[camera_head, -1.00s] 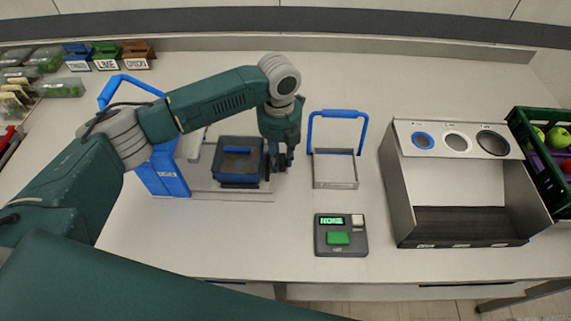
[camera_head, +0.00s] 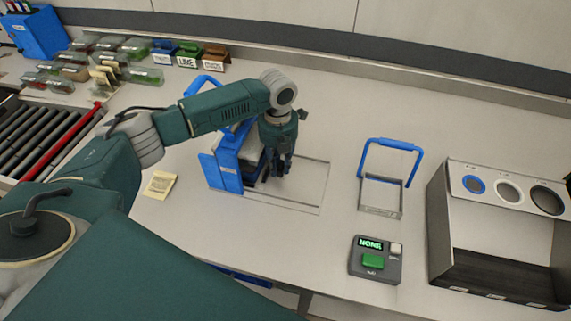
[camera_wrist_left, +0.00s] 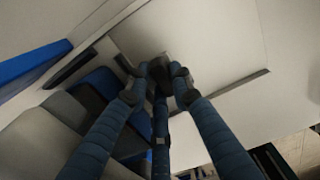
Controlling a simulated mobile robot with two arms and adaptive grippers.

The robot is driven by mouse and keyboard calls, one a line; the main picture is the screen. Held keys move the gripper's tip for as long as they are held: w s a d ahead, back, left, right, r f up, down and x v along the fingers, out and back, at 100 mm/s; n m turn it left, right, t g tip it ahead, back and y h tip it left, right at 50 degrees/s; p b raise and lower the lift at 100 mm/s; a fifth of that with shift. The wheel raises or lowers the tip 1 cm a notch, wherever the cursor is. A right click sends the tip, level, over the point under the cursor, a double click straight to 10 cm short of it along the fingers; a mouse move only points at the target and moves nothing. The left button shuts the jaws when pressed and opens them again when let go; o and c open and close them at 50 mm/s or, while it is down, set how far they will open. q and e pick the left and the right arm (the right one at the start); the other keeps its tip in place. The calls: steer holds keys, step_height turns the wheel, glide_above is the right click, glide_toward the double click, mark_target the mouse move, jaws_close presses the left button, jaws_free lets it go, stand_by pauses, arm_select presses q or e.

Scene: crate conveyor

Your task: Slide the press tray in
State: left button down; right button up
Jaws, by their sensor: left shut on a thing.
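The blue press (camera_head: 228,170), with its raised blue handle (camera_head: 203,84), stands left of centre on the counter. The dark press tray (camera_wrist_left: 103,82) is at the press end of its flat base plate (camera_head: 300,190), mostly hidden by the press and my arm. My left gripper (camera_head: 277,172) is low over the plate, close beside the press opening, and is shut on the tray. Its fingertips also show close together in the left wrist view (camera_wrist_left: 162,72); the exact grip point is hard to make out. My right gripper is not in view.
Right of the plate stand a small frame with a blue handle (camera_head: 391,146), a device reading NONE (camera_head: 376,260) and a grey bin box (camera_head: 500,235). A yellow note (camera_head: 160,185) lies left of the press. Labelled bins (camera_head: 188,56) and a roller conveyor (camera_head: 40,138) are further left.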

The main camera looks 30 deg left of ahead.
arm_select(q)
steer(key=c, duration=1.5)
jaws_free()
steer(key=shift+a, duration=0.3)
step_height(320, 180, up, 12)
steer(key=shift+d+r, duration=0.1)
